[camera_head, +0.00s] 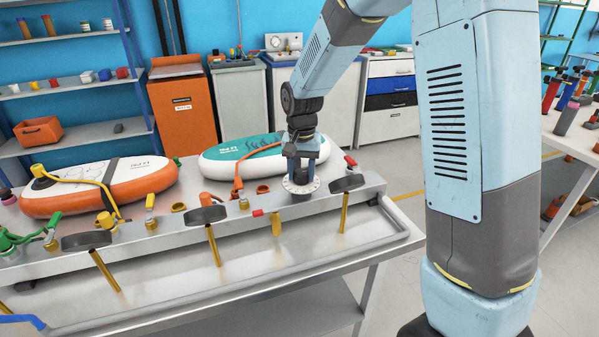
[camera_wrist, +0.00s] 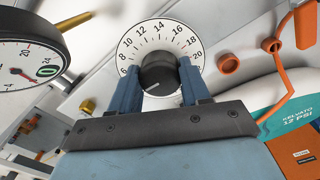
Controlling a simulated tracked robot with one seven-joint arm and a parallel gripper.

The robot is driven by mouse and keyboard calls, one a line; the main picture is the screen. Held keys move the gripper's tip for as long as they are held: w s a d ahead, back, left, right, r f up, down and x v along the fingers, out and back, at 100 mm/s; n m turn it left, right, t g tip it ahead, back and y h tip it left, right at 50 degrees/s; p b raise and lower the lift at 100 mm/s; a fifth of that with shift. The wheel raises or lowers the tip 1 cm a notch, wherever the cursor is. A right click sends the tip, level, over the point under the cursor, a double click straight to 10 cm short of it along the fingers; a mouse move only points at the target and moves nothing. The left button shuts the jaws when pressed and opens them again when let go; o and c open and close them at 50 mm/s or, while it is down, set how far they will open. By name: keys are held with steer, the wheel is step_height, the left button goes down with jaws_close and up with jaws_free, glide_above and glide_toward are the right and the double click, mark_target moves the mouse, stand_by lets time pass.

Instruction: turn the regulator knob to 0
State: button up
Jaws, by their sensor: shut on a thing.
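The regulator knob (camera_wrist: 158,72) is dark and round, at the centre of a white dial (camera_wrist: 160,36) with numbers from about 6 to 20 visible in the wrist view. My gripper (camera_wrist: 160,85) is shut on the knob, one finger on each side. A light mark shows on the knob's near side; the number it points to is hidden or cannot be read. In the head view my gripper (camera_head: 302,168) points down over the dial (camera_head: 301,186) on the metal rail, and hides the knob.
A pressure gauge (camera_wrist: 30,64) stands left of the dial in the wrist view. The metal rail (camera_head: 160,228) carries several gauges, valves and brass pipes. An orange board (camera_head: 95,192) and a teal board (camera_head: 225,157) lie behind it. An orange hose (camera_head: 238,183) runs close to my gripper.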

mark_target(302, 172)
steer(key=n, duration=0.4)
steer(key=shift+n, duration=0.3)
steer(key=n, duration=0.4)
steer(key=shift+w, duration=0.1)
steer(key=shift+n, duration=0.3)
steer(key=o, duration=1.1)
steer(key=shift+c, duration=0.2)
steer(key=shift+r, duration=0.1)
step_height(302, 172, up, 14)
steer(key=shift+f, duration=0.25)
